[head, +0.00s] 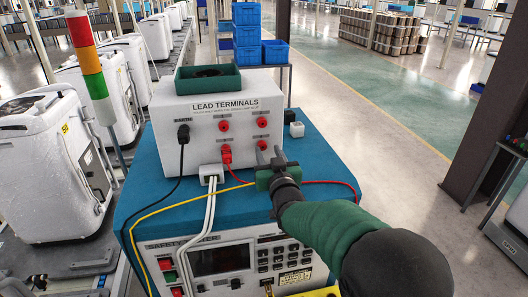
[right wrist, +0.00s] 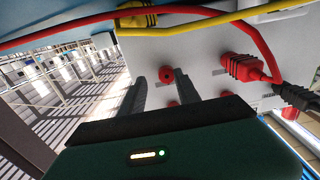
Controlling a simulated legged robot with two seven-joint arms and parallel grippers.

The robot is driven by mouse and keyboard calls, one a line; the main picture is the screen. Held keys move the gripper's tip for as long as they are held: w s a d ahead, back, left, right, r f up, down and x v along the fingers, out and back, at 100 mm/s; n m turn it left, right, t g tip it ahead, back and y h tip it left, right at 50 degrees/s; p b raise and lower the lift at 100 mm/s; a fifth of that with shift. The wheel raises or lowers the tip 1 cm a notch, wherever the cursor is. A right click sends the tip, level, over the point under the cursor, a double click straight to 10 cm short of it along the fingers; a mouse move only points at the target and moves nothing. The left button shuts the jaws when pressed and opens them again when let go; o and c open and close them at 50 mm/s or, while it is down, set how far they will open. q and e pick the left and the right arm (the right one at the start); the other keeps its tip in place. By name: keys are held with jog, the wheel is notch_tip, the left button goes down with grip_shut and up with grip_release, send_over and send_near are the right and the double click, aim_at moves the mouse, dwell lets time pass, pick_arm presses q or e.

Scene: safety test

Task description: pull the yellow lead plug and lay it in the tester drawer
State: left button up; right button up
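The yellow plug (right wrist: 135,18) shows at the top of the right wrist view, by the terminal panel (right wrist: 205,55); its seating is unclear. Its yellow lead (head: 180,204) crosses the bench top in the head view and passes behind my right gripper, which hides the plug there. My right gripper (head: 269,156) is in front of the panel's lower right. Its two fingers (right wrist: 162,76) are apart and empty, pointing at the panel near a red socket, away from the yellow plug. A yellow edge (head: 322,293) shows at the bottom; I cannot tell whether it is the tester drawer. My left gripper is out of view.
A red plug (head: 226,153) and a black plug (head: 184,134) are in the panel. The red lead (head: 335,183) loops right and crosses near the yellow plug. White cables (head: 211,205) hang over the tester's front. A green tray (head: 208,80) sits on the terminal box.

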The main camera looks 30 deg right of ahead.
jog(key=o, duration=0.7)
jog(key=shift+c, duration=0.2)
jog(key=b+v, duration=0.3)
jog(key=v, duration=0.9)
jog(key=shift+w+f, duration=0.1)
jog(key=shift+f, duration=0.05)
